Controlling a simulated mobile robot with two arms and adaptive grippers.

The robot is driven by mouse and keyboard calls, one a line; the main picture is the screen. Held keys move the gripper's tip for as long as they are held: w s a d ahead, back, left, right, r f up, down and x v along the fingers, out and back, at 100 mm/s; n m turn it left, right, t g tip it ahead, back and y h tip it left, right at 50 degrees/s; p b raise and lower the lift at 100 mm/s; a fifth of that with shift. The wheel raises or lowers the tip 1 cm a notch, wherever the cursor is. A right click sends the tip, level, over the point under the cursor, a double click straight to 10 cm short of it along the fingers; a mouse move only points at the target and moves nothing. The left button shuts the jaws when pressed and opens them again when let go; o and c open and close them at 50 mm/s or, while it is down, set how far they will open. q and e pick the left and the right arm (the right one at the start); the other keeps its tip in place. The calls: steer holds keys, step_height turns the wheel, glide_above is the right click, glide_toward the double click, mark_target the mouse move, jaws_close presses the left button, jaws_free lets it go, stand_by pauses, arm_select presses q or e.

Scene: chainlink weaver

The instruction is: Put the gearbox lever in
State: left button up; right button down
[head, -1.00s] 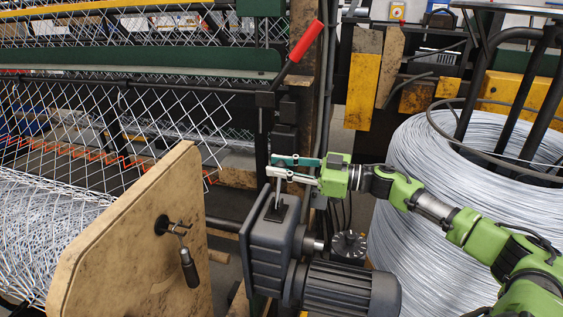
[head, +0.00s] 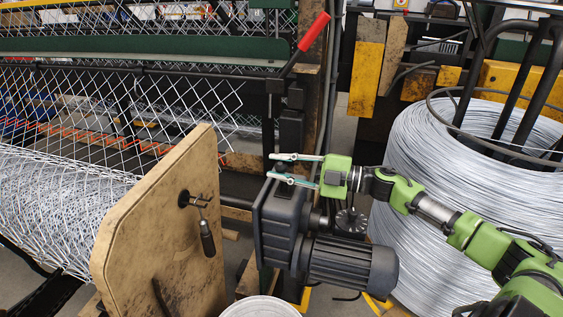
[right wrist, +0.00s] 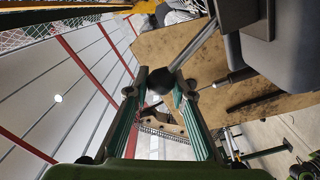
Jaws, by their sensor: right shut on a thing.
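The grey gearbox (head: 280,222) stands beside its finned motor (head: 352,264) in the head view. My right gripper (head: 276,166) is just above the gearbox top, its arm coming in from the right. It is shut on the lever's dark round knob (right wrist: 160,81), which shows between the fingertips (right wrist: 162,84) in the right wrist view. There the lever's grey rod (right wrist: 192,45) slants up and right from the knob towards the gearbox housing (right wrist: 289,45). In the head view the fingers and gearbox hide most of the lever. My left gripper is not in view.
A wooden side panel (head: 160,235) with a small crank handle (head: 207,238) stands left of the gearbox. A red-handled lever (head: 314,32) rises behind. A large wire coil (head: 425,220) is on the right. A white bucket (head: 262,308) stands at the bottom.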

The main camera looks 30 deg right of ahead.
steer(key=shift+s+a+f+n, duration=0.25)
steer(key=shift+s+a+n, duration=0.1)
steer(key=shift+n, duration=0.35)
steer(key=shift+a+f, duration=0.1)
steer(key=shift+f, duration=0.05)
steer(key=shift+s+f+n, duration=0.1)
steer(key=shift+n, duration=0.2)
steer(key=c, duration=1.8)
jaws_free()
steer(key=shift+o, duration=0.2)
steer(key=v, duration=1.2)
steer(key=shift+a+f, duration=0.1)
